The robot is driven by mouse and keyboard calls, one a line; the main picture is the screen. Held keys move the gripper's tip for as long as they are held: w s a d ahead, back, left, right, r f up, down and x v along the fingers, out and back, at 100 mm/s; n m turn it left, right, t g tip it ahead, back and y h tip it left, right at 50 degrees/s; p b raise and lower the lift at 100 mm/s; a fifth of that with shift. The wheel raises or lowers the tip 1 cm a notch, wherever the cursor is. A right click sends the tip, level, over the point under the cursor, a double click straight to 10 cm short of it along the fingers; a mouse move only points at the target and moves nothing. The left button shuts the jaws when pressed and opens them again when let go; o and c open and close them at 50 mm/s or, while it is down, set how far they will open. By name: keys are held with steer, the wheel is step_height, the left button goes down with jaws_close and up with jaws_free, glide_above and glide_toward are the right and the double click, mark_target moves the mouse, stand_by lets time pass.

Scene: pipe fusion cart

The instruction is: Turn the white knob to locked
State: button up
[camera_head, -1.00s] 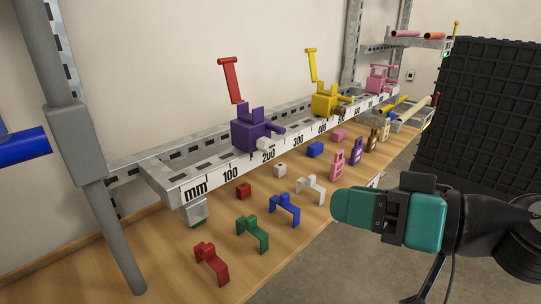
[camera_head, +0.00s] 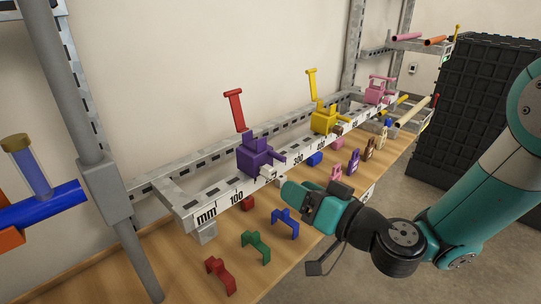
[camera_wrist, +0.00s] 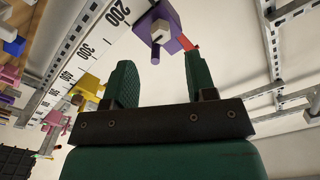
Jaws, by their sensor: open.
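The white knob (camera_head: 267,172) sticks out from the front of the purple clamp (camera_head: 254,150) on the mm-marked rail. In the wrist view, the white knob (camera_wrist: 160,33) shows on the purple body (camera_wrist: 152,17), just beyond the fingertips and roughly between their lines. My gripper (camera_head: 286,188) is beside the knob, just right of and below it in the head view. In the wrist view, my gripper (camera_wrist: 160,62) has its two green fingers apart with nothing between them. I cannot tell whether a finger touches the knob. The knob's marking is too small to read.
The rail (camera_head: 207,213) runs from left to back right, with a yellow clamp (camera_head: 325,117) and a pink clamp (camera_head: 376,93) farther along. Red, green and blue brackets (camera_head: 256,246) and small blocks lie on the wooden table (camera_head: 190,262) below. A grey post (camera_head: 104,180) stands at left.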

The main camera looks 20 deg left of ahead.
mark_target(272, 176)
steer(key=p+x, duration=0.2)
steer(key=p, duration=0.1)
steer(key=p+x, duration=0.3)
steer(key=p, duration=0.1)
steer(key=shift+s+r, duration=0.1)
steer(key=shift+r, duration=0.15)
steer(key=shift+f+p+x, duration=0.15)
steer(key=shift+p+x, duration=0.15)
steer(key=shift+x, duration=0.45)
steer(key=shift+f+p+x, duration=0.15)
steer(key=shift+p+x, duration=0.1)
steer(key=shift+x, duration=0.45)
steer(key=c, duration=0.9)
